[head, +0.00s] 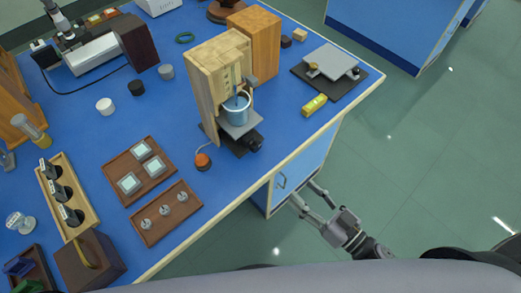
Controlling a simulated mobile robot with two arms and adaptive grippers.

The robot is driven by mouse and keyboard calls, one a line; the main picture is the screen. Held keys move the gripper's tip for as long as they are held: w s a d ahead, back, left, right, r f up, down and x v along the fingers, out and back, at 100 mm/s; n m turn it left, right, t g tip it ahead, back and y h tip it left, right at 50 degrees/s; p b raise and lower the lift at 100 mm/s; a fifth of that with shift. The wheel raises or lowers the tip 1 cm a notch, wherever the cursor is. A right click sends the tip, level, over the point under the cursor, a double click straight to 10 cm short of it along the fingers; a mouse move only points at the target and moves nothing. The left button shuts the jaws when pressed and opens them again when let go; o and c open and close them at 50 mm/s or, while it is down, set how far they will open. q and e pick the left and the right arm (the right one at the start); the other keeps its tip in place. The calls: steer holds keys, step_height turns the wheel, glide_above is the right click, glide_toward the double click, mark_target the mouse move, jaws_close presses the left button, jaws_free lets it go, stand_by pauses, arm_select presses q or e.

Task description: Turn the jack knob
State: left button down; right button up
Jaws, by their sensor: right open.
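A small jack with a grey top plate (240,126) stands in the open front of a wooden housing (218,70). A dark round knob (255,144) shows at its front right. A blue-grey beaker (237,108) stands on the plate. My right gripper (309,194) is open and empty. It shows below and right of the jack, in front of the bench's cabinet side and apart from the knob. My left gripper is not in view.
An orange-topped button (203,161) sits left of the jack. A yellow level (314,105) and a dark board (354,84) with a grey plate lie to the right. Brown trays (166,228) hold small parts at left. The floor (420,160) at right is clear.

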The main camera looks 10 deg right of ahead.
mark_target(258, 148)
steer(key=p+x, duration=0.2)
steer(key=x, duration=1.3)
steer(key=shift+w, duration=0.4)
steer(key=shift+x, duration=0.75)
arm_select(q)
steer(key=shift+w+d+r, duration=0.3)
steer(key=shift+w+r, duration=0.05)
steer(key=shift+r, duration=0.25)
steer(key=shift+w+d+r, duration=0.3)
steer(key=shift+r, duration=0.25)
arm_select(e)
steer(key=shift+a, duration=0.1)
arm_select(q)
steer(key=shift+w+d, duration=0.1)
arm_select(e)
steer(key=c, duration=1.2)
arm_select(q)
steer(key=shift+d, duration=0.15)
arm_select(e)
steer(key=shift+o, duration=0.2)
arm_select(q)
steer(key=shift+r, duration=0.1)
